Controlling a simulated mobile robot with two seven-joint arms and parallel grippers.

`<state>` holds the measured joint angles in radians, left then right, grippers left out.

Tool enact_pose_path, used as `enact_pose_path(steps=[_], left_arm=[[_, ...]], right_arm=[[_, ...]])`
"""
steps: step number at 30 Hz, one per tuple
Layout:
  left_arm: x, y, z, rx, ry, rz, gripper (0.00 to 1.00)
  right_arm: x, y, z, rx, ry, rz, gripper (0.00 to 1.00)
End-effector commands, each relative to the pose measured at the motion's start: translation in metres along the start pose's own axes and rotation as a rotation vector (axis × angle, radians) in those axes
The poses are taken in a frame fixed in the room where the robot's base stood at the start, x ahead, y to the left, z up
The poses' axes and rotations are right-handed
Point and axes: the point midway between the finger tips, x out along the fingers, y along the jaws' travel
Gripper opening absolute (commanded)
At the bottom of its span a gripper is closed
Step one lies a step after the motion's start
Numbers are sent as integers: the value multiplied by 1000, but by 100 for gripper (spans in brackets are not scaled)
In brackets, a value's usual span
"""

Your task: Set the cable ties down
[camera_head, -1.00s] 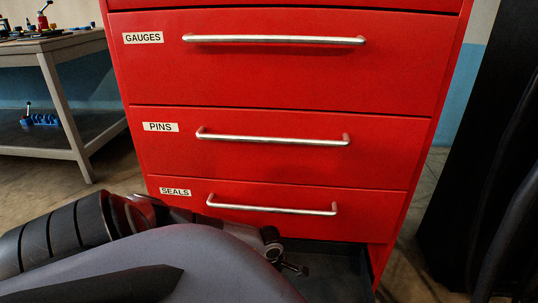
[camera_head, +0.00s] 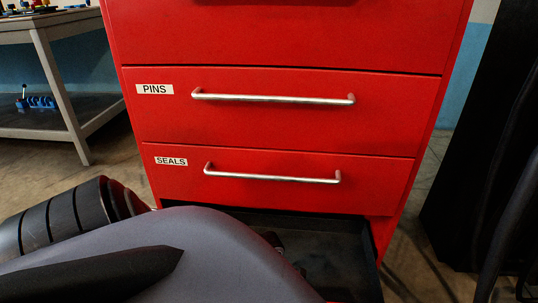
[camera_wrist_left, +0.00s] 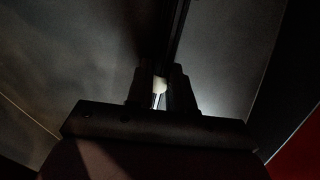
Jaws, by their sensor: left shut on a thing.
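In the left wrist view my left gripper (camera_wrist_left: 160,92) is shut, with a small pale piece (camera_wrist_left: 160,84) showing between its fingers. I take this to be the cable ties; their full shape is lost in the dark. The gripper is over or in the open bottom drawer (camera_head: 345,262) of the red cabinet, and the dark grey drawer floor seems to surround it in the wrist view. In the head view my own grey arm hides most of the gripper. I cannot tell whether the ties touch the drawer floor. My right gripper is not in view.
Above the open drawer, the closed SEALS drawer (camera_head: 290,195) and PINS drawer (camera_head: 290,125) have metal bar handles. A workbench (camera_head: 60,70) stands at the left. A black upright thing (camera_head: 460,180) stands at the right. The open drawer's visible right part looks clear.

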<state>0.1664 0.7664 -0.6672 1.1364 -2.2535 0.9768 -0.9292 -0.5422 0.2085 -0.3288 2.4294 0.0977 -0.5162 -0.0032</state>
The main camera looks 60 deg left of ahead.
Motion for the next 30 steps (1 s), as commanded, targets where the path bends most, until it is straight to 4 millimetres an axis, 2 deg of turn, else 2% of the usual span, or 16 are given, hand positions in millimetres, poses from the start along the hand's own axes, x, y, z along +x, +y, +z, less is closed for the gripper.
enact_pose_path(steps=[5,6,8,20,23,30], left_arm=[[4,0,0,0,0,0,0],[3,0,0,0,0,0,28],[2,0,0,0,0,-1,47],[-3,0,0,0,0,-1,47],[-18,0,0,2,1,1,47],[-69,0,-1,3,3,1,47]], right_arm=[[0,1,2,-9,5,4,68],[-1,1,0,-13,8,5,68],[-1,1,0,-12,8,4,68],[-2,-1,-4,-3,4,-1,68],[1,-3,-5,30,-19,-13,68],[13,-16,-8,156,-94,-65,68]])
